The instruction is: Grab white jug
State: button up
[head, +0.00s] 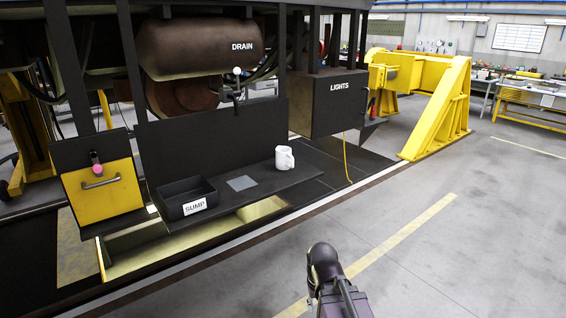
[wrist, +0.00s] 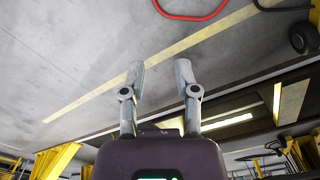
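The white jug (head: 284,158) stands upright on a dark shelf (head: 262,192) under the railcar in the head view, near the shelf's right end. Its handle appears to be on the right side. The jug is not visible in the wrist view. My gripper (wrist: 160,66) shows in the wrist view with its two grey fingers apart and only floor seen between them. It is empty and away from the jug. In the head view, part of my dark arm shows at the bottom centre, and the fingers cannot be made out there.
A black tray marked SUMP (head: 178,206) and a flat grey plate (head: 242,183) lie left of the jug. A black LIGHTS box (head: 340,103) hangs right of it, with a yellow cable (head: 347,158) below. The yellow jack (head: 444,110) stands right. Open floor lies in front.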

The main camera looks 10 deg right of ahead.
aim_at(284, 161)
jog(key=z, duration=0.05)
jog(key=k, duration=0.65)
jog(key=u, duration=0.45)
jog(key=i, duration=1.05)
jog(key=z, duration=0.35)
jog(key=i, duration=0.95)
jog(key=z, duration=0.25)
